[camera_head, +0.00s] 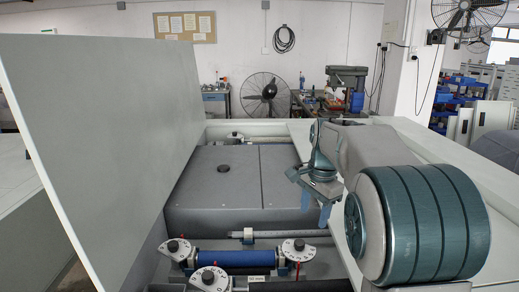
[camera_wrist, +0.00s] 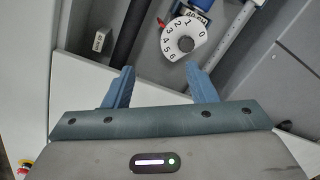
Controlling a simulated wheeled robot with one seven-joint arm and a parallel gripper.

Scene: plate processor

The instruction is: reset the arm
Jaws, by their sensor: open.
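My gripper (camera_head: 317,207) hangs at the end of my bent arm, above the right part of the plate processor (camera_head: 235,185). In the wrist view its two blue fingers (camera_wrist: 160,88) stand wide apart with nothing between them. Beyond the fingertips is a white numbered dial (camera_wrist: 189,38) with a dark knob. The gripper is apart from the dial. My arm hides part of the machine's right side in the head view.
A raised grey lid (camera_head: 110,130) stands at the left. White dials (camera_head: 297,250) flank a blue roller (camera_head: 235,259) at the machine's front. A metal ruled bar (camera_head: 280,234) lies behind them. A drill press (camera_head: 348,88) and fan (camera_head: 265,95) stand farther back.

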